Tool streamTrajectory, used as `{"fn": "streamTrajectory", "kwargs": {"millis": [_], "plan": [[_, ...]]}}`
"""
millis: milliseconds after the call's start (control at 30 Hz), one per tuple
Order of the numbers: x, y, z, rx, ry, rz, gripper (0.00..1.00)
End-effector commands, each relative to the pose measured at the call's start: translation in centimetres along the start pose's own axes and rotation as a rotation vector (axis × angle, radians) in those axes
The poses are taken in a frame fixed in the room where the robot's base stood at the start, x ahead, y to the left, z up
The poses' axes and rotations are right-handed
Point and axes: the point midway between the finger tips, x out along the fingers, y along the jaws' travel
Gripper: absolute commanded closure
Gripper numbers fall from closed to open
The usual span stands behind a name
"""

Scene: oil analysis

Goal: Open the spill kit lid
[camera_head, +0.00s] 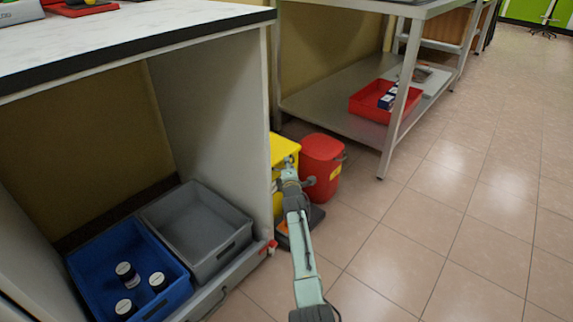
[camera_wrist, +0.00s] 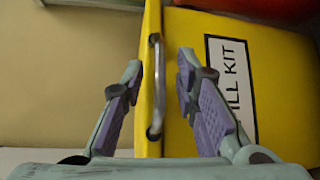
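The yellow spill kit (camera_head: 282,150) stands on the floor beside the cabinet's right side, partly hidden behind my arm and the cabinet wall. In the wrist view its yellow front (camera_wrist: 205,70) carries a white label reading "ILL KIT", its first letters covered by my finger. A metal bar handle (camera_wrist: 155,85) sits along the edge of the yellow lid (camera_wrist: 149,40). My gripper (camera_wrist: 158,75) is open, with one purple-padded finger on each side of the handle and lid edge. A gap shows on both sides. In the head view my gripper (camera_head: 289,163) is at the kit.
A red bin (camera_head: 322,165) stands just right of the kit. The cabinet (camera_head: 210,95) is close on the left, with a blue crate (camera_head: 172,296) and a grey crate (camera_head: 157,215) inside. A steel table (camera_head: 325,105) stands behind. The floor to the right is clear.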

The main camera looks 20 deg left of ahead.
Motion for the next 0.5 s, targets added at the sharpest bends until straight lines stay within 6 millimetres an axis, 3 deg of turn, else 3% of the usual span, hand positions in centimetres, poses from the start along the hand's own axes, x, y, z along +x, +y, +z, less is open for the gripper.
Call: {"fn": "streamTrajectory", "kwargs": {"millis": [333, 500], "plan": [[0.04, -0.04, 0.04, 0.000, 0.000, 0.000, 0.72], [0.03, -0.04, 0.04, 0.000, 0.000, 0.000, 0.84]]}}
